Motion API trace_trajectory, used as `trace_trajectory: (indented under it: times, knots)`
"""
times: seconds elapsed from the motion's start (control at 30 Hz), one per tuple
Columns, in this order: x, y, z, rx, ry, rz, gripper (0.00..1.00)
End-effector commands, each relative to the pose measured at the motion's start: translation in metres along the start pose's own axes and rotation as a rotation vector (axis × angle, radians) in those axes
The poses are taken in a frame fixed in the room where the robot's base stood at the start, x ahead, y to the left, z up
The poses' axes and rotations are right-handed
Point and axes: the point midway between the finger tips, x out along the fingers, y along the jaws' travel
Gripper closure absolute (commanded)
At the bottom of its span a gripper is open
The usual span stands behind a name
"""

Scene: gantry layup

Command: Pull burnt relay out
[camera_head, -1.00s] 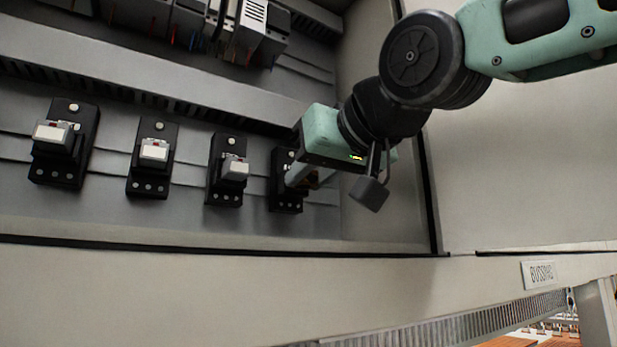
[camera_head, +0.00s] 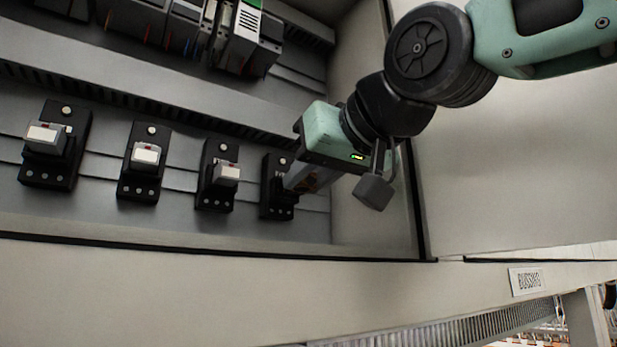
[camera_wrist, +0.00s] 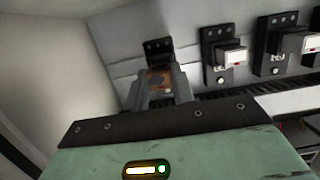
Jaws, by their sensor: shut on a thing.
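My gripper (camera_head: 296,182) is at the rightmost black relay socket (camera_head: 270,200) in the head view. Its fingers are shut on the burnt relay (camera_wrist: 160,79), a brown, scorched-looking block between them in the wrist view. The black socket also shows just beyond the fingertips in the wrist view (camera_wrist: 157,48), with its terminal holes visible. The relay's far end is mostly hidden by the fingers, so I cannot tell whether it still touches the socket.
Three similar sockets with pale relays stand in a row to the left: the nearest relay (camera_head: 227,173), the middle one (camera_head: 145,154) and the far one (camera_head: 45,133). A slotted duct (camera_head: 150,97) runs above them. The cabinet side wall (camera_head: 372,140) is close on the right.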

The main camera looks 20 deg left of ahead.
Motion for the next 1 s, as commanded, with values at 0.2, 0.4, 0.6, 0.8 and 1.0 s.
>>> trace_trajectory:
  times: [0.2,0.4,0.6,0.8,1.0]
  knots:
    - [0.000,0.000,0.000,0.000,0.000,0.000,1.00]
    - [-0.003,0.000,0.001,0.000,0.001,0.000,1.00]
    - [-0.014,0.000,0.004,0.000,0.002,0.000,1.00]
    - [-0.025,0.000,0.006,0.000,0.002,0.000,1.00]
    - [-0.034,0.000,0.008,0.000,0.000,0.000,1.00]
